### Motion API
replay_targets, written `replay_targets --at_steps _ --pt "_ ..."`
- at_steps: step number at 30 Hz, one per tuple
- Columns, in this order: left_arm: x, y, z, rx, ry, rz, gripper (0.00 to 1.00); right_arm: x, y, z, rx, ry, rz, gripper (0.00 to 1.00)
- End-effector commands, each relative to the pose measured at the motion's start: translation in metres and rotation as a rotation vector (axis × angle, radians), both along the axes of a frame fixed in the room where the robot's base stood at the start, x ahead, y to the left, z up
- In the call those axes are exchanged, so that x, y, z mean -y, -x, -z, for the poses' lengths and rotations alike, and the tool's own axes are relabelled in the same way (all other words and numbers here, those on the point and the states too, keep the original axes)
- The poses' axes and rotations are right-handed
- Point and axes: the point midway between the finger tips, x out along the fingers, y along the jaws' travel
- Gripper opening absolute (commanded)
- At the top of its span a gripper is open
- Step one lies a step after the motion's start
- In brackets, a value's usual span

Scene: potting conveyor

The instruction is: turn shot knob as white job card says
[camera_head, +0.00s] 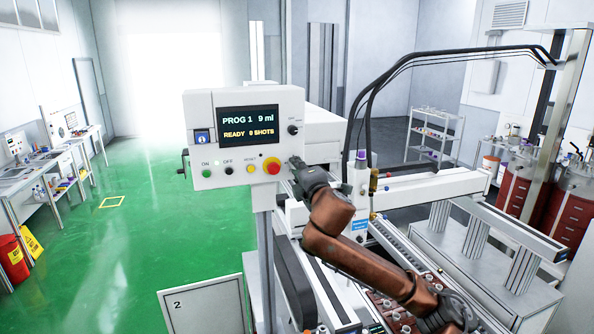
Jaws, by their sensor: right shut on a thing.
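The white control panel (237,138) stands at the middle. Its screen (248,125) reads "PROG 1 9 ml" and "READY 8 SHOTS". A small black selector (293,129) sits on its upper right face. My right gripper (296,164) is at the panel's lower right corner, shut on what seems to be the shot knob; fingers and wrist hide that spot, so the knob's setting cannot be read. I cannot make out a job card; a white board (203,306) with a "2" stands at bottom left. My left gripper is not in view.
A red stop button (272,166) on a yellow ring is just left of the gripper, beside smaller buttons. A conveyor with several small parts runs under my right arm. Black hoses (370,100) arch behind. The green floor (130,240) at left is open.

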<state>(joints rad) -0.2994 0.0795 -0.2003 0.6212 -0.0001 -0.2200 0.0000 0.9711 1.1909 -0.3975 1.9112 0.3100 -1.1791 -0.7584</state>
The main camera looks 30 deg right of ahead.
Motion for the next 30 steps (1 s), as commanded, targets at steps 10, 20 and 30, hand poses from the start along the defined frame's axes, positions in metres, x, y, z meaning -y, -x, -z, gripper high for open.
replay_targets --at_steps 10,20,30 --pt "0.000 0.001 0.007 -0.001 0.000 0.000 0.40 0.000 -0.001 0.003 0.073 -0.322 0.001 0.00" --pt "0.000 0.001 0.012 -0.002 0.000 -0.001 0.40 0.000 -0.001 0.003 0.135 -0.587 0.002 0.00" --pt "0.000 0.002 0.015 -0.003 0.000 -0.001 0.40 0.000 -0.001 0.002 0.173 -0.740 0.003 0.00"
